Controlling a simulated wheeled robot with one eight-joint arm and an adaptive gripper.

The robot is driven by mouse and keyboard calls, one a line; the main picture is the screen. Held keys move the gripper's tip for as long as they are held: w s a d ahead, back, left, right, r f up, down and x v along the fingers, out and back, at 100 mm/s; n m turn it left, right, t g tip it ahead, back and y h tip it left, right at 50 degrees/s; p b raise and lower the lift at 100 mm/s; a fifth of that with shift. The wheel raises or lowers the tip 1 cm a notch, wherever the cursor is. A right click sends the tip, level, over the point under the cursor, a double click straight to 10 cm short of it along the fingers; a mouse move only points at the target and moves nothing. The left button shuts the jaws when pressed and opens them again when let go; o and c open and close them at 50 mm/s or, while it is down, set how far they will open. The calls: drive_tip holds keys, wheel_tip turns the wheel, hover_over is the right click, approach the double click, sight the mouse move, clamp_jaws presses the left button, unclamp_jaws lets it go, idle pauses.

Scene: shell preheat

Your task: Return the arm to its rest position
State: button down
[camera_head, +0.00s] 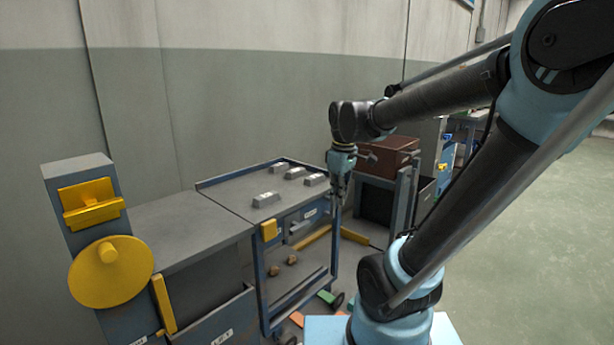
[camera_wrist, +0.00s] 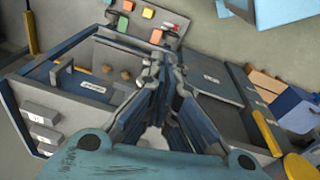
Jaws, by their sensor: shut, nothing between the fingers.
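My arm rises from its light-blue base at the lower right of the head view, bends at the top right and reaches back to the left. My gripper (camera_head: 338,195) hangs at its end, pointing down, in front of the right end of a grey cart (camera_head: 225,196). In the wrist view my gripper (camera_wrist: 158,62) shows two dark fingers that meet at their tips. It is shut and holds nothing. The distance from the fingertips to the cart is hard to judge.
Several grey metal bars (camera_head: 294,173) lie on the cart top. A cabinet with a yellow wheel (camera_head: 110,271) stands at the left. A reddish-brown box (camera_head: 390,156) stands behind my gripper. Coloured pieces (camera_head: 327,297) lie low by the cart. Open floor (camera_head: 545,230) is at the right.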

drive_tip(key=s+d+f+m, duration=0.9)
drive_tip(key=s+f+m, duration=0.1)
drive_tip(key=s, duration=0.3)
drive_tip(key=shift+d+f+m+t, duration=0.3)
drive_tip(key=shift+f+t, duration=0.1)
drive_tip(key=shift+f, duration=0.2)
